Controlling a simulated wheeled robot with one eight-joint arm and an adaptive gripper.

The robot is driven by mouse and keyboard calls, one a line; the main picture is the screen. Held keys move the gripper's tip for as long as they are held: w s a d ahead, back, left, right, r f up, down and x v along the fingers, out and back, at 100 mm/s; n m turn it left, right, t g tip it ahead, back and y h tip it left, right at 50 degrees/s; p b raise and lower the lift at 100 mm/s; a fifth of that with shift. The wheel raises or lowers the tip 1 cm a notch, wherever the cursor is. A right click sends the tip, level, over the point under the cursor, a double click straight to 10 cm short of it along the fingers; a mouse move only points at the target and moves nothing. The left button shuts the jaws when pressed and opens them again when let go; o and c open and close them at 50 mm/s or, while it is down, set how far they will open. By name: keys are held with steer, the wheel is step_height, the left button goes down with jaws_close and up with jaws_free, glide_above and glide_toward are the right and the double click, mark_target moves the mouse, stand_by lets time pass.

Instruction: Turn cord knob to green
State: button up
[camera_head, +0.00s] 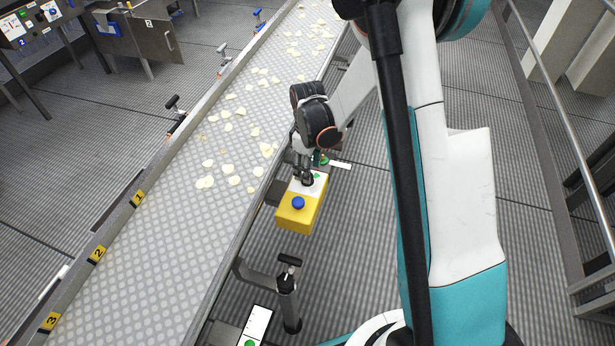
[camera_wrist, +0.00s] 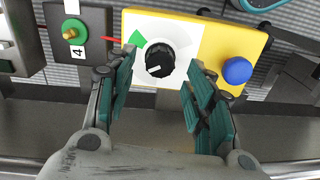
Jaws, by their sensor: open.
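The yellow control box (camera_head: 295,219) sits beside the conveyor; it also shows in the wrist view (camera_wrist: 205,26). On its white plate (camera_wrist: 180,30) is a round black knob (camera_wrist: 155,58). A green mark (camera_wrist: 137,39) lies at the knob's upper left. The knob's white line sits on its lower part in the wrist view and does not point at the green mark. My gripper (camera_head: 305,178) is over the plate. In the wrist view my gripper (camera_wrist: 160,61) is open, one teal finger on each side of the knob, with visible gaps.
A blue button (camera_wrist: 237,70) stands on the box right of my gripper in the wrist view. A green button (camera_wrist: 74,31) on a grey box, with a label "4", is at left. The conveyor (camera_head: 190,200) with pale chips runs alongside. A post with a black handle (camera_head: 288,285) stands nearer.

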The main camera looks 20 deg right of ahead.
steer(key=shift+f+b, duration=0.4)
steer(key=shift+f, duration=1.25)
steer(key=c, duration=1.1)
steer(key=shift+o, duration=0.2)
steer(key=shift+m, duration=0.4)
steer(key=m+b, duration=0.1)
steer(key=m, duration=0.4)
steer(key=shift+b, duration=0.35)
steer(key=m+b, duration=0.1)
steer(key=m, duration=0.5)
